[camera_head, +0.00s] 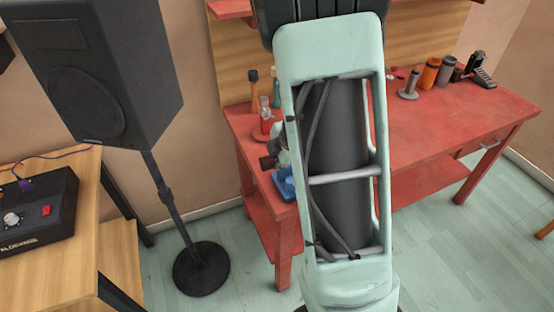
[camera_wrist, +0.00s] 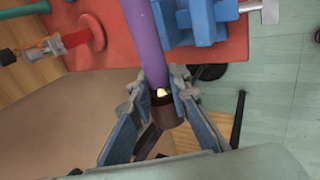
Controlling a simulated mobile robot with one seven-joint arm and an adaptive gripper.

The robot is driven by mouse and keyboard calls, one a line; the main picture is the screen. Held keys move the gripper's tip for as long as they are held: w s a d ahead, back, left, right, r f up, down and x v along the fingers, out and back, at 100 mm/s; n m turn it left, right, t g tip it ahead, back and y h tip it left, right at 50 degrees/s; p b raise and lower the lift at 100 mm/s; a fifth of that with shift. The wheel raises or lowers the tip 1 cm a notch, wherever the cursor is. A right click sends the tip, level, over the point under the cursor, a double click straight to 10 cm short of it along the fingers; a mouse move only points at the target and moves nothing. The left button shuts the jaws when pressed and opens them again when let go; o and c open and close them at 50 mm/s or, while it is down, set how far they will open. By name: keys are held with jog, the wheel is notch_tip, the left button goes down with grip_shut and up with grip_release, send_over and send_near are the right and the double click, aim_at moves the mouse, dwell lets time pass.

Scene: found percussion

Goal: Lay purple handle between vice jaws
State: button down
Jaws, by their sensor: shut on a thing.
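In the wrist view a long purple handle (camera_wrist: 146,35) runs from the top edge down to my gripper (camera_wrist: 161,100). My gripper is shut on its near end, by a dark brown collar with a pale tip. The blue vice (camera_wrist: 204,22) lies right beside the handle, with a metal bar on its right. Whether the handle is between its jaws or above them I cannot tell. In the head view part of the blue vice (camera_head: 284,184) shows at the bench's left end. There my arm hides most of the area, and the handle cannot be made out.
The red workbench (camera_head: 435,125) carries several canisters (camera_head: 430,73) and a black-handled tool (camera_head: 480,70) at its far right.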

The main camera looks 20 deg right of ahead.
jog(key=shift+r, duration=0.15)
notch_tip(320, 180, down, 10)
jog(key=b, duration=0.8)
jog(key=shift+r, duration=0.15)
jog(key=shift+s+f+b, duration=0.1)
jog(key=shift+f+b, duration=0.1)
jog(key=shift+b, duration=0.1)
dwell(0.3)
jog(key=c, duration=1.7)
grip_release()
jog(key=shift+c, duration=0.2)
jog(key=v, duration=1.2)
